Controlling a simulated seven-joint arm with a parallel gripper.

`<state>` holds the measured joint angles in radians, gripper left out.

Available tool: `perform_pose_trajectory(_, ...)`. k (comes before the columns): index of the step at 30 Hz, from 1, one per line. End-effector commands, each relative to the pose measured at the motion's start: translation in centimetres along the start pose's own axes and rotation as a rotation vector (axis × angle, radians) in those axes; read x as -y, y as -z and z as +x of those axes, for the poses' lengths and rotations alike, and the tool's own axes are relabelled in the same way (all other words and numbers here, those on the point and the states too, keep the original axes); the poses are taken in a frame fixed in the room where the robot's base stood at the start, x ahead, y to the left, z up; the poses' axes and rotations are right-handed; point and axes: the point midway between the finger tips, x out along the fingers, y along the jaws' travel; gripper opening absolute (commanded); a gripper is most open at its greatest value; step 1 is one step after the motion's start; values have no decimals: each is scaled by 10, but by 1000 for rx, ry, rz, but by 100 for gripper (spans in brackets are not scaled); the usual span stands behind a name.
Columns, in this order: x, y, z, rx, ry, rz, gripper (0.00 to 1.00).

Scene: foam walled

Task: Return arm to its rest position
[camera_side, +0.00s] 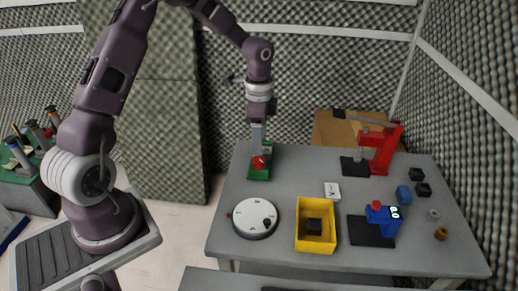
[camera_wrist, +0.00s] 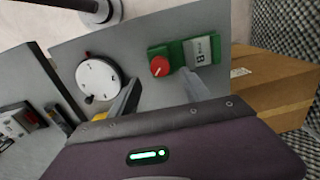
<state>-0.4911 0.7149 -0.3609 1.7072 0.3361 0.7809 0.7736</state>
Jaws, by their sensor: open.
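My gripper (camera_side: 258,143) points down at the back left of the grey table, at or just above a green box with a red knob (camera_side: 261,162). In the wrist view my gripper (camera_wrist: 160,100) has its two fingers spread wide apart, with nothing between them. The green box (camera_wrist: 187,53) lies beyond the fingertips there, with its red knob (camera_wrist: 159,66) and a grey plate marked B. The side view does not show clearly whether a finger touches the box. My arm reaches up and over from the left.
Small parts lie at right. A cardboard box (camera_side: 328,133) stands behind.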

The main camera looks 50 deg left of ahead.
Motion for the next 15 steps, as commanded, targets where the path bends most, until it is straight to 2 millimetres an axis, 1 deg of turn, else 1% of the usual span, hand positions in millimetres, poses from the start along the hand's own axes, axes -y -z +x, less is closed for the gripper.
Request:
perform_pose_trajectory(2,0,0,-3,0,0,0,56)
perform_pose_trajectory(8,0,0,-3,0,0,0,56)
perform_pose_trajectory(10,-4,0,-11,3,13,-9,56)
perform_pose_trajectory(11,-7,0,-20,5,27,-21,56)
perform_pose_trajectory(13,-24,-3,-54,8,78,-71,56)
perform_pose_trajectory(14,-35,-5,-72,4,106,-105,56)
perform_pose_trajectory(15,-52,-9,-96,-5,145,-158,56)
